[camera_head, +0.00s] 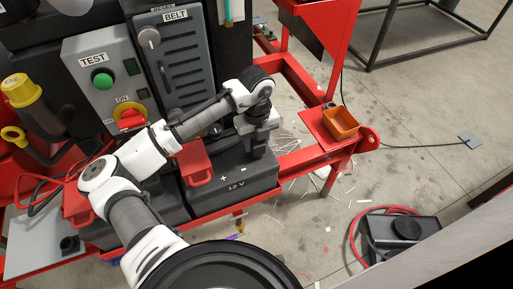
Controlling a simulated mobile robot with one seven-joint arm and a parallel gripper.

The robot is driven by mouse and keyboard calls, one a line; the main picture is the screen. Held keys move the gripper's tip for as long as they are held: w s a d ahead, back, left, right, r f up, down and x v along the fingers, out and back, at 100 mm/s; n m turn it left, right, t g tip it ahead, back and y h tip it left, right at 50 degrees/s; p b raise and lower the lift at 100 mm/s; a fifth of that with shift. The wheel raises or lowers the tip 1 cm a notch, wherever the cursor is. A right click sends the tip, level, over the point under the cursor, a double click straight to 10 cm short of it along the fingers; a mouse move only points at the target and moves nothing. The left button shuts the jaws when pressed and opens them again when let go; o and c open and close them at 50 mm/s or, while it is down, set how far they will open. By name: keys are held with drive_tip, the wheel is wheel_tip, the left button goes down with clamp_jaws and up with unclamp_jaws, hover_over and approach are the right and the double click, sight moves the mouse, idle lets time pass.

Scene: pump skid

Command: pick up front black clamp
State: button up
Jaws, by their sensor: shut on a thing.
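My gripper (259,127) points down over the right end of the front black battery (235,190), which is marked 12 V, + and -. It is shut on the front black clamp (257,147), whose dark body shows just below the fingers near the minus mark. Whether the clamp still touches the battery terminal cannot be told. The fingers and wrist hide the clamp's upper part. A red clamp (194,163) sits on the battery near the plus mark, left of my gripper.
A grey panel (104,72) with TEST button and red switch stands behind, beside a BELT guard (178,65). Another red clamp (78,205) is at the left. An orange bin (341,123) sits on the red frame at right. A black device with red hose (402,230) lies on the floor.

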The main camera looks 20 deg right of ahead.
drive_tip(key=shift+c, duration=1.4)
drive_tip(key=shift+r, duration=0.15)
wheel_tip(320, 180, up, 20)
drive_tip(key=b, duration=0.2)
